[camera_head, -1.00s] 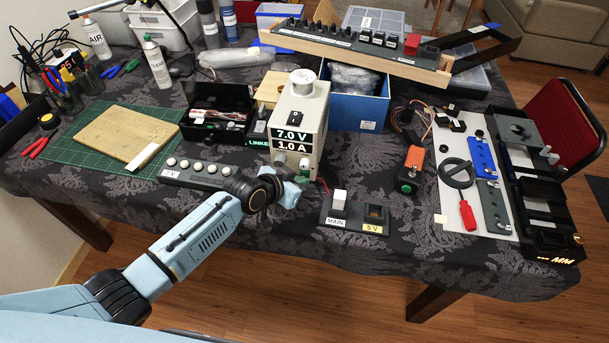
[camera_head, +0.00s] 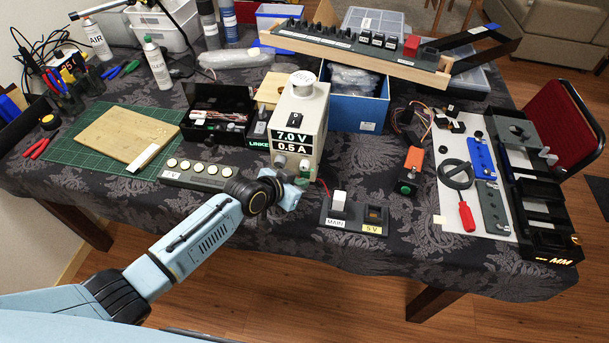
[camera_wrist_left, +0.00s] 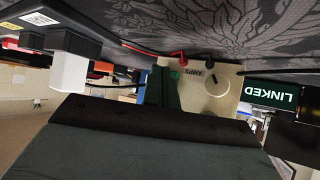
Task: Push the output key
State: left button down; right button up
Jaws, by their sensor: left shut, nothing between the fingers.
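The power supply (camera_head: 299,125) is a cream box near the table's front, with readouts of 7.0 V and 0.5 A. Its front panel (camera_wrist_left: 230,100) shows upside down in the left wrist view, with a knob (camera_wrist_left: 216,83) marked AMPS and red and black leads. My left gripper (camera_head: 300,181) is shut and empty, low in front of this panel. In the left wrist view its dark fingers (camera_wrist_left: 165,86) cover part of the panel beside the knob. A small green patch (camera_wrist_left: 175,74) shows by the fingertips. I cannot tell whether it is the output key, or whether they touch.
A strip with several round, pale-yellow lamps (camera_head: 198,172) lies left of my gripper. A switch block (camera_head: 346,212) marked MAIN and 5V stands close on the right. Cloth in front of the switch block is clear.

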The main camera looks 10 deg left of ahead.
pick_arm(q)
jog(key=shift+s, duration=0.15)
jog(key=s+p, duration=0.3)
jog(key=s, duration=0.1)
jog(key=shift+a+r+p, duration=0.1)
jog(key=shift+a+p, duration=0.05)
jog(key=shift+p, duration=0.15)
jog(key=shift+s+p, duration=0.5)
jog(key=shift+s, duration=0.35)
